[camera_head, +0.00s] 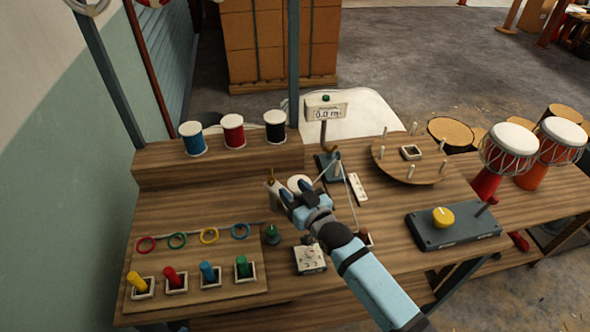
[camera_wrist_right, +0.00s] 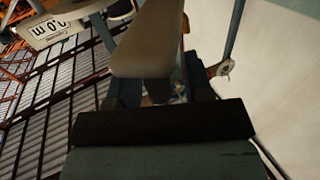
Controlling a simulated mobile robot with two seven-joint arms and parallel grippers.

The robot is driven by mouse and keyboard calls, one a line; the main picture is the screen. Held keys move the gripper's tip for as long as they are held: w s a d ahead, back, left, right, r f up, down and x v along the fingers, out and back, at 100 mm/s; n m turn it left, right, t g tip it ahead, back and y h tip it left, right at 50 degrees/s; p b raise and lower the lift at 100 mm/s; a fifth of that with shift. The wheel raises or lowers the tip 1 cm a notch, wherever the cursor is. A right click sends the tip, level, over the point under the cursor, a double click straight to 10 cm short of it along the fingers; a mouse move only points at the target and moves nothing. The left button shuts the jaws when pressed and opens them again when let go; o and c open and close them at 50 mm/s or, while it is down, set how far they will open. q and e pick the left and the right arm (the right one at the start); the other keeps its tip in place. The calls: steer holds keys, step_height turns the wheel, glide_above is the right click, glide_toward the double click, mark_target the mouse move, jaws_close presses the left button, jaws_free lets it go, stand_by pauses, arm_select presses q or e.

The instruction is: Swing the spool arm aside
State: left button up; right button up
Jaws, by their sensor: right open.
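A small orange-tipped post (camera_head: 271,178) is left of the fingertips. My left gripper is out of view.
A meter display (camera_head: 325,108) stands behind the gripper. Blue (camera_head: 193,139), red (camera_head: 233,134) and black (camera_head: 275,126) spools sit on the rear shelf. A round pegged board (camera_head: 392,165) and a grey box with yellow knob (camera_head: 443,217) are to the right. Coloured rings and pegs fill the left front.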

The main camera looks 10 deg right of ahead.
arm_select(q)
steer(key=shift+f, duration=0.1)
arm_select(e)
step_height(320, 180, up, 20)
steer(key=shift+f, duration=0.25)
